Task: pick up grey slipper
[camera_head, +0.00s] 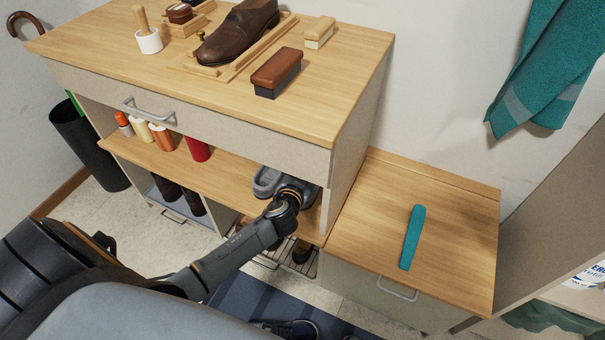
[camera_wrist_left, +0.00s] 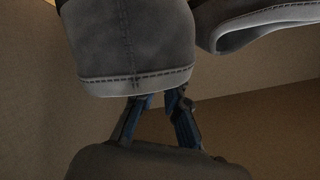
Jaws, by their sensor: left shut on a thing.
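A pair of grey slippers sits in the open shelf compartment under the cabinet top. One grey slipper (camera_head: 266,181) shows left of my gripper in the head view. My left gripper (camera_head: 291,192) reaches into the compartment and partly hides the pair. In the left wrist view, the near end of a grey slipper (camera_wrist_left: 125,45) is large at the top, and my left gripper's fingers (camera_wrist_left: 160,99) are closed at its stitched edge. The other slipper (camera_wrist_left: 270,25) is beside it at the upper right. The fingertips are partly hidden by the slipper. My right gripper is not seen.
The shelf board (camera_head: 160,160) also holds several bottles and a red can (camera_head: 197,149). The cabinet top (camera_head: 110,60) is close above my gripper. A lower cabinet (camera_head: 455,235) with a teal object (camera_head: 413,237) stands to the right. A wire rack is below.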

